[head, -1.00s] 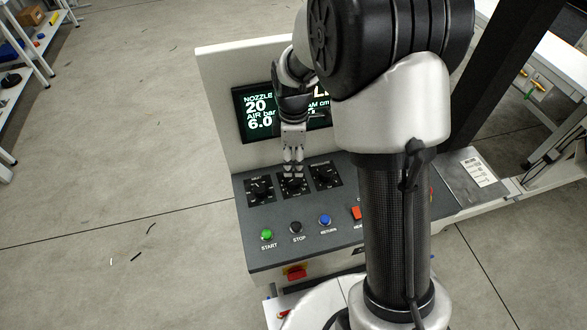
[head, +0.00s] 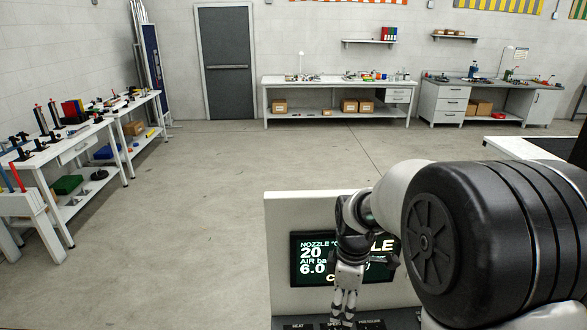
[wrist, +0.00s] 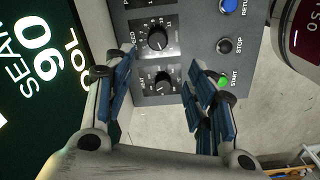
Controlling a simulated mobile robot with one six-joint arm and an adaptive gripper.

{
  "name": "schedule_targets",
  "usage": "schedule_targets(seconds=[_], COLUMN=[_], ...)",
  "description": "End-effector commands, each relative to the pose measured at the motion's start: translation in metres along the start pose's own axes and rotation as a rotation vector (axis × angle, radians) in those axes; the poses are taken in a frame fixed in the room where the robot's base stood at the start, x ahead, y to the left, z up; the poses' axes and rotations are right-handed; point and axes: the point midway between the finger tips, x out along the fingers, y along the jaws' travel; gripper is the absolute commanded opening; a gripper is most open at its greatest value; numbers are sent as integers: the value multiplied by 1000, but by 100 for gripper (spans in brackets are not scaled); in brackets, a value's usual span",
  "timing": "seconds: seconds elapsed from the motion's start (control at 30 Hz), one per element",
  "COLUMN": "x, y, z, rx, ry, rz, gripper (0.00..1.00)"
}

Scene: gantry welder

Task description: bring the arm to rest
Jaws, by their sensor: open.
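My gripper (head: 343,308) hangs from my arm in front of the control panel's screen in the head view. In the wrist view my gripper (wrist: 158,95) is open with its blue-padded fingers apart and nothing between the tips. Beyond the fingers lie two black dial knobs, an upper one (wrist: 158,38) and a lower one (wrist: 163,86). The fingers look apart from the knobs, though the exact gap is hard to tell. The screen (head: 312,259) reads nozzle 20 and air 6.0, and my arm covers part of it.
The green start button (wrist: 222,82), black stop button (wrist: 225,46) and blue return button (wrist: 229,6) sit beside the knobs. A workbench (head: 80,147) stands at the left, another (head: 335,84) along the back wall. The floor (head: 220,200) between is clear.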

Motion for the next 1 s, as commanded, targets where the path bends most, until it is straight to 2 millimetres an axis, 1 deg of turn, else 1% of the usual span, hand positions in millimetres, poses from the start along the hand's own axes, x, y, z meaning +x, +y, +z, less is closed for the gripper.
schedule_targets(seconds=[0.03, 0.17, 0.2, 0.27, 0.3, 0.37, 0.4, 0.53, 0.6, 0.7, 0.83, 1.0], x=[-14, -53, -63, -77, -85, -94, -99, -108, -108, -105, -101, -99], y=[-7, -38, -49, -67, -79, -99, -111, -152, -172, -193, -210, -216], z=[3, 15, 19, 26, 30, 37, 42, 57, 64, 72, 78, 81], rx=[49, 244, 310, 409, 475, 573, 639, 848, 949, 1069, 1168, 1211], ry=[9, 40, 53, 74, 90, 114, 133, 200, 235, 280, 320, 335], rz=[23, 79, 96, 121, 135, 156, 169, 205, 218, 230, 236, 236], gripper=[51, 51, 51, 51, 51, 51, 51, 51, 51, 51, 51, 51])
